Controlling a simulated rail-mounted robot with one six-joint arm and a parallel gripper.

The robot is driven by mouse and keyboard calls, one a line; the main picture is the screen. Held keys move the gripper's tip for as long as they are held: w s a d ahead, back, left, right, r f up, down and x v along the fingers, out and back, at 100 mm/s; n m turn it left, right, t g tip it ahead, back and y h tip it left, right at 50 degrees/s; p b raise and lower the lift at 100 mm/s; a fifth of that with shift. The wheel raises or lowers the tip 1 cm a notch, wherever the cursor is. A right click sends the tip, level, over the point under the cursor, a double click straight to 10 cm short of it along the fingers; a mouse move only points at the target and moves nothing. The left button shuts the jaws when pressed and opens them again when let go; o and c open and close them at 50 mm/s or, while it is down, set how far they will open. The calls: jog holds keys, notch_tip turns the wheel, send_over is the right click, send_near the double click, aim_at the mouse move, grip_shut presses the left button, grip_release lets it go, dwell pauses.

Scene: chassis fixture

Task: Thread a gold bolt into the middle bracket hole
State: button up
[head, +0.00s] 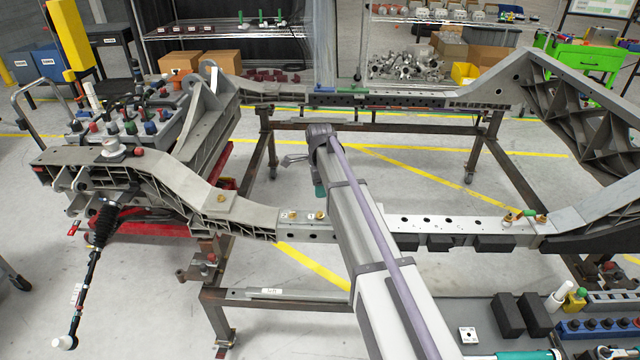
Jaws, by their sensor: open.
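My gripper (292,160) is small and partly hidden at the far end of my arm. It is open, with nothing seen between its jaws, and it is above the open floor beyond the near chassis rail. A gold bolt (320,215) sits on the near rail left of my arm, with a smaller gold piece beside it. Another gold bolt (541,217) sits at the rail's right end. A light bracket plate (465,227) on the rail right of my arm has a row of several dark holes. My arm hides the rail's middle, so I cannot tell which hole is the middle bracket hole.
The chassis frame (235,207) rests on a rusty steel stand (290,298). A dark tray (480,318) with black blocks and sockets is at lower right. A cart of coloured-cap parts (130,120) is at left. Shelves stand behind; the floor inside the frame is clear.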

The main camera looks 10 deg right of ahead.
aim_at(320, 212)
notch_tip(320, 212, down, 6)
jog(key=m+b, duration=0.2)
jog(key=b, duration=0.4)
jog(key=shift+f, duration=0.1)
jog(key=shift+f, duration=0.1)
dwell(0.4)
jog(key=shift+f+b, duration=2.35)
jog(key=shift+b, duration=0.15)
jog(key=shift+r+p, duration=0.3)
